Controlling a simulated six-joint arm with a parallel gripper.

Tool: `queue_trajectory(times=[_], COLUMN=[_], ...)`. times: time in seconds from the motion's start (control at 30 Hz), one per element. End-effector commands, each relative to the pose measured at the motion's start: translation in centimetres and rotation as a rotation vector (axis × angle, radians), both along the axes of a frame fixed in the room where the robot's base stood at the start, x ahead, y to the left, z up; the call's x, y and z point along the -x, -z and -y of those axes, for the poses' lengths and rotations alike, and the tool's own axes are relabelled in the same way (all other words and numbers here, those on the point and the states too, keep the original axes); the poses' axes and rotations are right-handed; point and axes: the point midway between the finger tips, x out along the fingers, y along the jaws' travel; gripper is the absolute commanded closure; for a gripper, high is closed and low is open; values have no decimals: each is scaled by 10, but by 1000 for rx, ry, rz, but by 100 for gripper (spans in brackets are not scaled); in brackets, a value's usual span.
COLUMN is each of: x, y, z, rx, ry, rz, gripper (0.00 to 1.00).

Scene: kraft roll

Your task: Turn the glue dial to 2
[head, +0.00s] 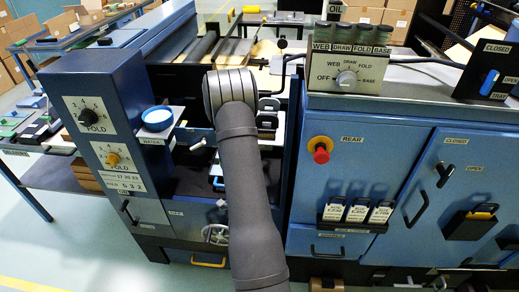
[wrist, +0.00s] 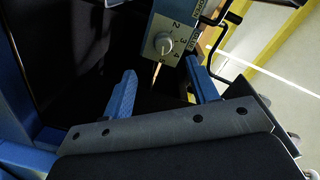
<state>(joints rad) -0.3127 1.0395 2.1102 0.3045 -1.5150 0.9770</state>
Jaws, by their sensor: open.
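In the wrist view a round pale grey dial knob (wrist: 163,43) sits on a blue-grey panel, with printed numbers around it; a 2 shows above and a 4 to the lower right. The knob's pointer setting is unclear. My gripper (wrist: 161,70) has its two blue fingers spread apart and empty. The knob lies beyond the fingertips, roughly between them in the picture, and appears untouched. In the head view my arm hides the gripper and this dial.
The left cabinet carries a black FOLD knob (head: 84,117) and a yellow FOLD knob (head: 112,159). A blue bowl (head: 157,118) stands beside it. On the right are a selector dial (head: 346,80), a red button (head: 321,152) and a cabinet handle (head: 417,207).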

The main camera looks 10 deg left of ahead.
Motion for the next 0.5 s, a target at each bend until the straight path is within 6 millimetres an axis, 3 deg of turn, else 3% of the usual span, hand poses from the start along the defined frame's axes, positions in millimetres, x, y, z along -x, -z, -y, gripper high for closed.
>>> queue_trajectory(times=[0.1, 0.23, 0.37, 0.5], x=[23, 33, 25, 2], y=[0, -3, -4, -5], z=[12, 17, 18, 18], rx=[-45, -71, -76, -75], ry=[9, 10, 11, 13], rz=[35, 59, 67, 68], gripper=[46, 46, 46, 46])
